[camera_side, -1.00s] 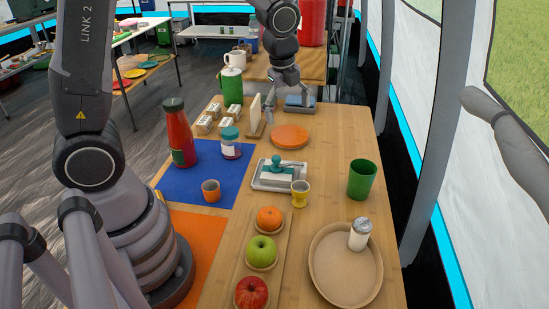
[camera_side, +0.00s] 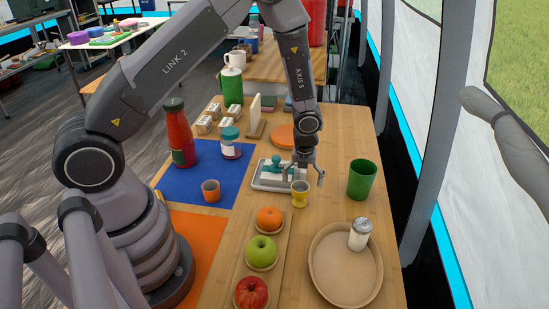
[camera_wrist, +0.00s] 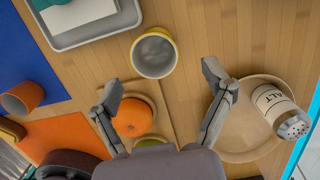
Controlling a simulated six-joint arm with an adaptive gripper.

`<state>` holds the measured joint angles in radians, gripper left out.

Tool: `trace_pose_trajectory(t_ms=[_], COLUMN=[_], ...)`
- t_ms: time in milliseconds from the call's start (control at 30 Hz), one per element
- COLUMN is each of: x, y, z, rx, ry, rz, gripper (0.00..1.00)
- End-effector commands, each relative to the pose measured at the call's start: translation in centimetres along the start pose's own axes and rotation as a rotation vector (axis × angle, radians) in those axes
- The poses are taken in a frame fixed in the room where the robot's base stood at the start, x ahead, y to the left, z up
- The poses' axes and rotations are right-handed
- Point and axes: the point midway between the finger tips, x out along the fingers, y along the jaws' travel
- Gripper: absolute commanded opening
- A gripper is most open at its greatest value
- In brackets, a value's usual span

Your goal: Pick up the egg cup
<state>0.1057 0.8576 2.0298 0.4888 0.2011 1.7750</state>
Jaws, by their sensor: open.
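The yellow egg cup (camera_side: 300,196) stands upright on the wooden table, in front of the tray's right corner. In the wrist view the egg cup (camera_wrist: 154,68) shows from above as a yellow ring with a grey inside. It lies just beyond the gap between my fingertips. My gripper (camera_side: 308,176) is open and empty, pointing down just behind and above the egg cup in the side view. Its two spread fingers also show in the wrist view (camera_wrist: 161,82). No contact with the cup can be seen.
A small orange cup (camera_side: 211,192) stands on the blue mat's edge. A fruit board (camera_side: 248,243) lies in front. A green cup (camera_side: 362,180) and a round tray (camera_side: 330,290) with a salt shaker (camera_side: 360,234) are right.

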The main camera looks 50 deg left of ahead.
Motion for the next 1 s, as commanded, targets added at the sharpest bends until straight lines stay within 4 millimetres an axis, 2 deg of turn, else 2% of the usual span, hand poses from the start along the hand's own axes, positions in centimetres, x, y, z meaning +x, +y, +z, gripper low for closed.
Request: trace_pose_trajectory(t_ms=[200, 333, 667, 1000], x=[3.1, 4.5, 5.1, 5.0], y=[0.5, 0.5, 0.4, 0.4], z=[0.4, 0.5, 0.5, 0.5], rx=[-0.001, 0.000, -0.002, -0.001], ry=[0.003, 0.001, 0.000, 0.000], rz=[0.002, 0.002, -0.001, 0.000], gripper=[0.81, 0.81, 0.81, 0.38])
